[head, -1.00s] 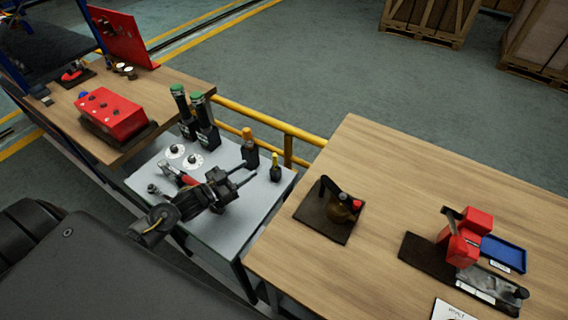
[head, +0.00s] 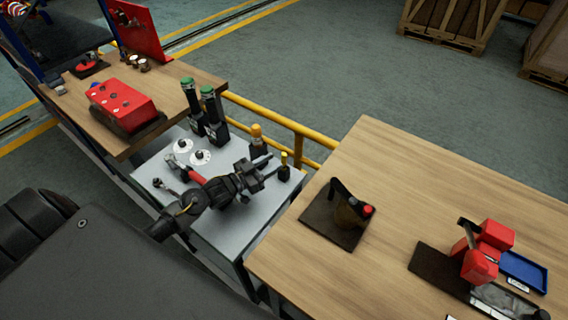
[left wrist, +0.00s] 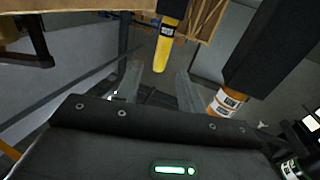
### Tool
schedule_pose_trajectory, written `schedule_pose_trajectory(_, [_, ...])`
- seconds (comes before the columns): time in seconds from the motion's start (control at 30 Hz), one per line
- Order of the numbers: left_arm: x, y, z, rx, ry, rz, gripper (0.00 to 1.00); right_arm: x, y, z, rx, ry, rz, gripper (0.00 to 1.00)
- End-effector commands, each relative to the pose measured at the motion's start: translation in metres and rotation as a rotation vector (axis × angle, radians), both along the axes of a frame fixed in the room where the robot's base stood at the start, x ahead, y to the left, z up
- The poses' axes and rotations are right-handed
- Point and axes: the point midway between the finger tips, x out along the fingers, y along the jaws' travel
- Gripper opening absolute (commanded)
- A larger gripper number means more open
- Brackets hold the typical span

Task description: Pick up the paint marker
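The yellow-topped paint marker (head: 284,167) stands upright at the right edge of the grey worktop, its lower part dark. My left gripper (head: 271,168) is open and low over the worktop, its fingers pointing at the marker from the left. In the left wrist view the marker (left wrist: 165,45) shows yellow with a white label, ahead of the gap between the two open fingers of the gripper (left wrist: 158,88). Nothing is between the fingers. My right gripper is not in view.
An orange-capped bottle (head: 258,139) stands close beside the marker. Two green-capped dark bottles (head: 211,113) stand behind, near white discs (head: 200,157). A yellow rail (head: 275,118) runs behind the worktop (head: 223,232). A wooden table (head: 405,185) is at the right.

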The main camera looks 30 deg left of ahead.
Motion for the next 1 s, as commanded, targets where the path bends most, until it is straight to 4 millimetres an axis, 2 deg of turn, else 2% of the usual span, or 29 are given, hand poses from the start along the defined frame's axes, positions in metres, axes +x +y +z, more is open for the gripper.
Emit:
schedule_pose_trajectory(0.23, [0.007,-0.003,0.000,-0.001,0.000,0.002,0.39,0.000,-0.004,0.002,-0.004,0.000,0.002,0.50])
schedule_pose_trajectory(0.6, [0.049,-0.023,0.000,0.000,0.001,0.004,0.39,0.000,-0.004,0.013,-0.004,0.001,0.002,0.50])
schedule_pose_trajectory(0.87, [0.052,-0.024,-0.001,0.000,0.001,0.003,0.39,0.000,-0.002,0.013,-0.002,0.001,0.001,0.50])
schedule_pose_trajectory(1.0, [0.051,-0.024,-0.001,0.000,0.001,0.003,0.23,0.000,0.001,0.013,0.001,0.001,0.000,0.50])
